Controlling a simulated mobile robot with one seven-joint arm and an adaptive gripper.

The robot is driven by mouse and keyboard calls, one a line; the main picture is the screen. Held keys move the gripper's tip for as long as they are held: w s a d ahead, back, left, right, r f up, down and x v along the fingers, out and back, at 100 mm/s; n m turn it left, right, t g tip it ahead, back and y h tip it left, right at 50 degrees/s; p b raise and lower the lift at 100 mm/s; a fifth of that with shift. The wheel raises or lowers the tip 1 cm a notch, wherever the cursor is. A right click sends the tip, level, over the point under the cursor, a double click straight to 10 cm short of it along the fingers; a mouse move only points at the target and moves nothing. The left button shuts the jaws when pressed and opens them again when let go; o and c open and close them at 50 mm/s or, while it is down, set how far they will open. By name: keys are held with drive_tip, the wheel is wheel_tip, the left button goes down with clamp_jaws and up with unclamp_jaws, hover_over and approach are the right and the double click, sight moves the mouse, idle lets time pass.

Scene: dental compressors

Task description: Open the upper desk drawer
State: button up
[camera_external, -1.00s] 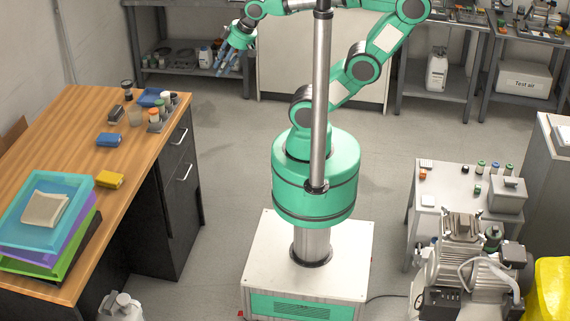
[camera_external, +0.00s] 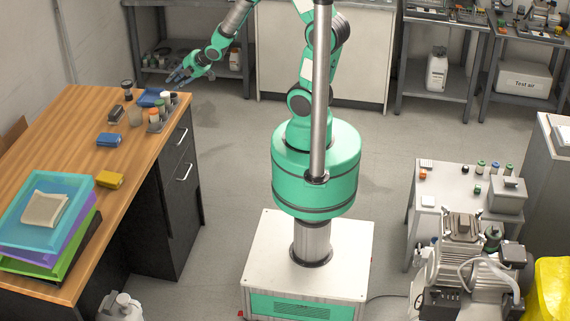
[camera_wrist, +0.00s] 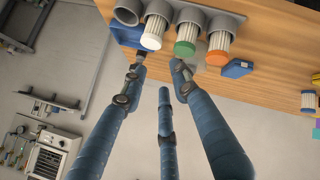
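The wooden desk (camera_external: 75,160) stands at the left in the external view. Its dark drawer unit faces right, with an upper drawer (camera_external: 178,147) and a lower drawer (camera_external: 186,185), both shut. The upper drawer has a pale bar handle (camera_external: 180,136); the lower drawer has another handle (camera_external: 184,172). My gripper (camera_external: 176,77) is above and beyond the desk's far right corner, apart from the handles. In the wrist view its blue fingers (camera_wrist: 160,76) are spread and empty, near the desk edge (camera_wrist: 200,72). The drawer handles cannot be made out in the wrist view.
A blue tray (camera_external: 150,97) lies by the far corner. Open floor (camera_external: 225,150) lies between the desk and my base.

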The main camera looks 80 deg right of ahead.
drive_tip(key=d+f+n, duration=0.1)
drive_tip(key=f, duration=0.4)
drive_tip(key=f+n+t+y+p, duration=0.1)
drive_tip(key=f+n, duration=0.1)
drive_tip(key=f, duration=0.3)
drive_tip(key=s+d+f+n+t+p, duration=0.1)
drive_tip(key=f+n, duration=0.1)
drive_tip(key=f, duration=0.4)
drive_tip(key=shift+s+d, duration=0.1)
drive_tip(key=shift+d, duration=0.2)
drive_tip(key=n+t+y+p, duration=0.1)
drive_tip(key=n+t+p, duration=0.2)
drive_tip(key=t, duration=0.1)
approach(184, 138)
drive_tip(key=f+v, duration=0.1)
drive_tip(key=v, duration=0.2)
drive_tip(key=shift+s+r, duration=0.3)
drive_tip(key=shift+r, duration=0.1)
drive_tip(key=shift+w, duration=0.2)
drive_tip(key=shift+b+x, duration=0.55)
drive_tip(key=shift+x, duration=6.2)
clamp_jaws()
